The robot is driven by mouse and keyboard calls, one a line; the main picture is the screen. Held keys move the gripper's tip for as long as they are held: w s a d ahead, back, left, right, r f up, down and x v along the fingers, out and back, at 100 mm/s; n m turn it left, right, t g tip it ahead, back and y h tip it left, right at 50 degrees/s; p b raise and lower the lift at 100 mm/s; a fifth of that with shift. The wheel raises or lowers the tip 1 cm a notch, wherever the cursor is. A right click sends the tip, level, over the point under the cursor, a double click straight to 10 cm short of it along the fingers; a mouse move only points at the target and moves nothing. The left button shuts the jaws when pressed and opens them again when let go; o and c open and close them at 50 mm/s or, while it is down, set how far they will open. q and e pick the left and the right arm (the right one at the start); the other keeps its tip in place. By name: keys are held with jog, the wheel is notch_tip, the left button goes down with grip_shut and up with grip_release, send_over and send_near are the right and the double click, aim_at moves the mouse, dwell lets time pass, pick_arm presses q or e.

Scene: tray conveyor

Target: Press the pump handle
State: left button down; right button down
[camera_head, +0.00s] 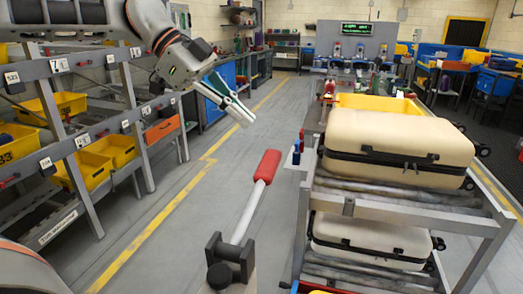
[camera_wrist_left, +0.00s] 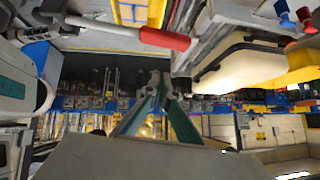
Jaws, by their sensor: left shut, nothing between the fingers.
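The pump handle has a red grip (camera_head: 267,165) on a pale rod (camera_head: 248,212). The rod rises at a slant from a black pivot block (camera_head: 232,258) at the lower middle of the head view. The red grip (camera_wrist_left: 165,39) also shows in the left wrist view, near the top. My left gripper (camera_head: 243,115) is shut and empty, above and slightly left of the grip in the head view, apart from it. Its fingertips (camera_wrist_left: 160,82) meet in the wrist view. My right gripper is not in view.
A cream suitcase (camera_head: 400,145) lies on a metal conveyor rack (camera_head: 302,225) right of the handle, with another suitcase (camera_head: 370,240) below. Shelves with yellow bins (camera_head: 118,150) stand at the left. The grey floor (camera_head: 185,225) between shelves and handle is clear.

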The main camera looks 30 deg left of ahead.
aim_at(275, 163)
pick_arm(q)
jog(key=x, duration=0.5)
jog(key=shift+f+b, duration=0.3)
jog(key=shift+b, duration=0.05)
jog(key=shift+w+f, duration=0.15)
jog(key=shift+f, duration=0.75)
jog(key=shift+w+f, duration=0.2)
jog(key=shift+f, duration=0.65)
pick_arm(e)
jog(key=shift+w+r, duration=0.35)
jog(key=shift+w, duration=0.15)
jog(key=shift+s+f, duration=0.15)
